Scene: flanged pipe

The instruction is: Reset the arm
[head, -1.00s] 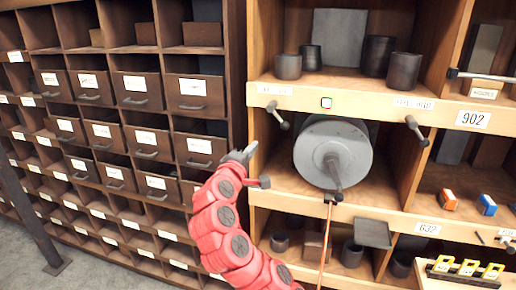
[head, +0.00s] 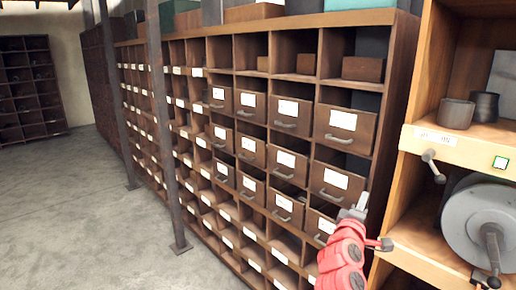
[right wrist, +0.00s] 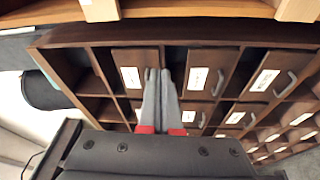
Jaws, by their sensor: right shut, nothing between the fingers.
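My right gripper (head: 357,207) is at the end of my red arm in the lower right of the head view. It is in front of the dark drawer cabinet, near the light wooden shelf. In the right wrist view its two grey fingers (right wrist: 158,77) lie together, shut and empty, with the labelled drawers beyond them. The grey round flanged part (head: 472,212) sits in the light wooden shelf at the right edge of the head view, partly cut off and apart from the gripper. My left gripper is not in view.
The dark cabinet (head: 402,75) has labelled drawers and open compartments. The light shelf (head: 462,145) stands close on the right, with handles sticking out and dark cups (head: 456,113) inside. A metal post (head: 164,130) stands in front of the cabinet row. The floor (head: 75,205) at left is clear.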

